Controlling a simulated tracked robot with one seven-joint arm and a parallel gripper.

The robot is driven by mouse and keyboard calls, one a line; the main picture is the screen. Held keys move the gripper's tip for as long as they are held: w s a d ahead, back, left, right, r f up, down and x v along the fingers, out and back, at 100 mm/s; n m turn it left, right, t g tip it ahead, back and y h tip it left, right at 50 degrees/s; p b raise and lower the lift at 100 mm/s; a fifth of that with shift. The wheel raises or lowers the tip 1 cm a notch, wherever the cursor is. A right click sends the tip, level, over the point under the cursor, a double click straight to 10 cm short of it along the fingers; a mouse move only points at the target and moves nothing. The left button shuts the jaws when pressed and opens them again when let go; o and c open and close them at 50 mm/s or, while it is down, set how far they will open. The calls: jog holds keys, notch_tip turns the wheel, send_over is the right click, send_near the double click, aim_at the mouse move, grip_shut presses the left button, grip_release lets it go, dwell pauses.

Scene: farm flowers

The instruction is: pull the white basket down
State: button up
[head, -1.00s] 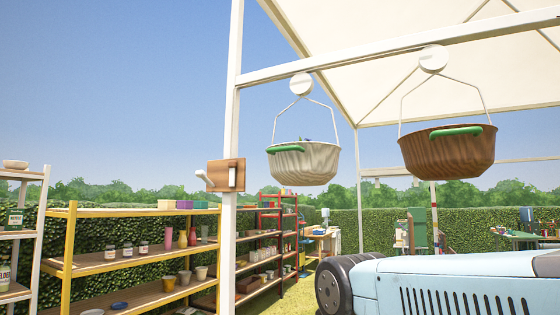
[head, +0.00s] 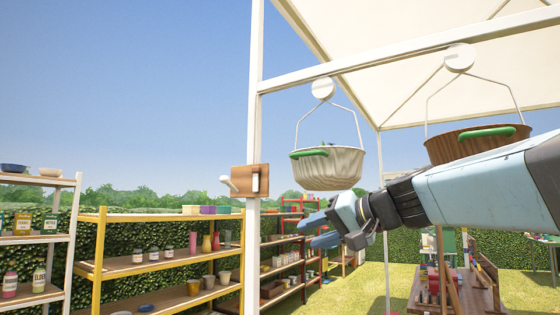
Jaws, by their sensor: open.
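The white basket (head: 333,170) hangs by a wire hanger from a round white pulley (head: 322,88) on the canopy's crossbar. It has a green handle (head: 309,153) on its front left rim. My gripper (head: 318,230) is open and empty, below the basket in the head view and pointing left. It looks apart from the basket, though the depth between them is hard to tell. A brown basket (head: 475,142) with a green handle hangs to the right, partly hidden by my arm.
A white post (head: 254,120) with a wooden switch panel (head: 250,181) stands left of the white basket. Yellow shelves (head: 150,271) with jars and pots stand at left, and a red shelf (head: 290,252) behind. Grass is open at lower right, near a wooden bench.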

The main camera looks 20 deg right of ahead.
aim_at(309, 155)
jog(key=w+d+r+m+t, duration=0.1)
jog(key=d+r+t, duration=0.2)
jog(key=d+r, duration=0.35)
jog(key=w+d+r+m+t, duration=0.2)
jog(key=d+r+t, duration=0.1)
jog(key=r, duration=0.7)
jog(key=shift+y, duration=0.4)
jog(key=x, duration=1.3)
jog(key=shift+s+a, duration=0.1)
jog(key=shift+a, duration=0.2)
grip_shut()
